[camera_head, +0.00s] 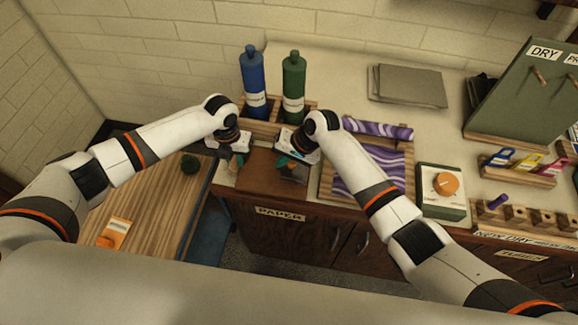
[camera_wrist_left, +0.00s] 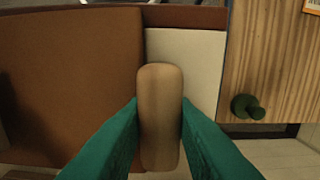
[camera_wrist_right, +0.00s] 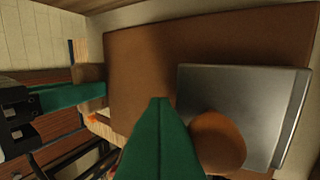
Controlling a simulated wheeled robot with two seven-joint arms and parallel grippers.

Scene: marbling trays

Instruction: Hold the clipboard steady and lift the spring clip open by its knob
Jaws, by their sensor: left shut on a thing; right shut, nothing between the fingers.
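The brown clipboard (camera_head: 262,172) lies flat at the counter's front edge, partly hidden by my grippers in the head view. It fills the left of the left wrist view (camera_wrist_left: 70,75). My left gripper (camera_head: 240,159) is shut on a tan rounded wooden handle (camera_wrist_left: 160,110) at the clipboard's edge. In the right wrist view the grey metal spring clip (camera_wrist_right: 240,90) lies on the board, with its orange-brown round knob (camera_wrist_right: 217,140). My right gripper (camera_wrist_right: 160,103) is shut and empty, its fingertips beside the knob. I cannot tell whether they touch it.
Blue (camera_head: 254,80) and green (camera_head: 292,82) bottles stand behind the clipboard. A tray of purple marbled paper (camera_head: 325,185) is close on the right, then a box with an orange dial (camera_head: 426,205). A wooden table (camera_head: 150,205) with a dark green knob (camera_head: 190,164) is left.

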